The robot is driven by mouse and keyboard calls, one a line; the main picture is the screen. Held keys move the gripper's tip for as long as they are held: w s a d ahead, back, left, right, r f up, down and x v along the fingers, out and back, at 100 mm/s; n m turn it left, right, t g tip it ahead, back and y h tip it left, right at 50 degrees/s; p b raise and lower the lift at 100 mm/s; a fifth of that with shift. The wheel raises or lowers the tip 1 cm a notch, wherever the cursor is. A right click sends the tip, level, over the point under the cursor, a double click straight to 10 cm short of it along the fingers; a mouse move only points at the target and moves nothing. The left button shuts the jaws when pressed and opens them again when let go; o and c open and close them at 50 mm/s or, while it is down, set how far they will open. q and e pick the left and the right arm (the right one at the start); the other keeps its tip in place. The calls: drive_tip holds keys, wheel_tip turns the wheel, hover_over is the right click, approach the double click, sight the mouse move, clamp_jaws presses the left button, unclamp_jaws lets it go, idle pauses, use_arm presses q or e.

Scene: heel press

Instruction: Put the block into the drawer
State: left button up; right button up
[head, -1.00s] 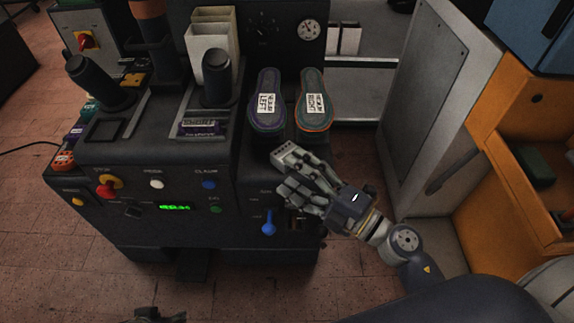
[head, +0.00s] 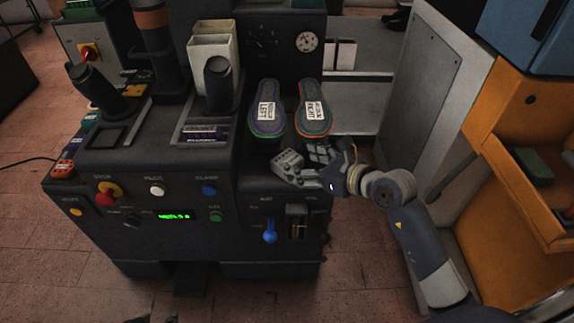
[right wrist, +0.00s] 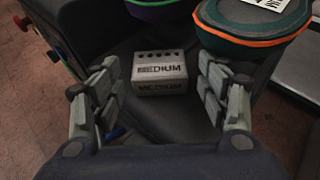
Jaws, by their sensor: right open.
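The grey block (head: 288,160), marked MEDIUM, sits on the dark machine's front ledge, just in front of the shoe soles. In the right wrist view the block (right wrist: 160,72) lies ahead, between the lines of the two fingers, with clear gaps on both sides. My right gripper (head: 308,166) is open and empty, reaching in from the right, low beside the block. Dark tips at the bottom edge of the head view look like my left gripper (head: 156,319), mostly cut off. An orange cabinet (head: 490,205) at the right has an open compartment; I cannot tell whether this is the drawer.
Two soles, left (head: 266,112) and right (head: 314,108), lie on the machine just behind the block. Dark upright handles (head: 217,85) and buttons are on the machine's left. A grey panel (head: 440,90) stands between the machine and the orange cabinet. The floor in front is clear.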

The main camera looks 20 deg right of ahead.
sight(285, 157)
drive_tip(key=b+x, duration=0.1)
drive_tip(key=x, duration=0.5)
drive_tip(key=shift+w+a, duration=0.2)
drive_tip(key=c, duration=1.1)
use_arm(q)
drive_tip(key=w+d+r+t+h, duration=0.1)
drive_tip(key=w+d+r+t, duration=0.1)
drive_tip(key=w, duration=0.4)
drive_tip(key=shift+w+r+t, duration=0.2)
drive_tip(key=shift+r+t, duration=0.7)
use_arm(e)
drive_tip(key=shift+c, duration=0.7)
use_arm(q)
drive_tip(key=shift+s, duration=0.1)
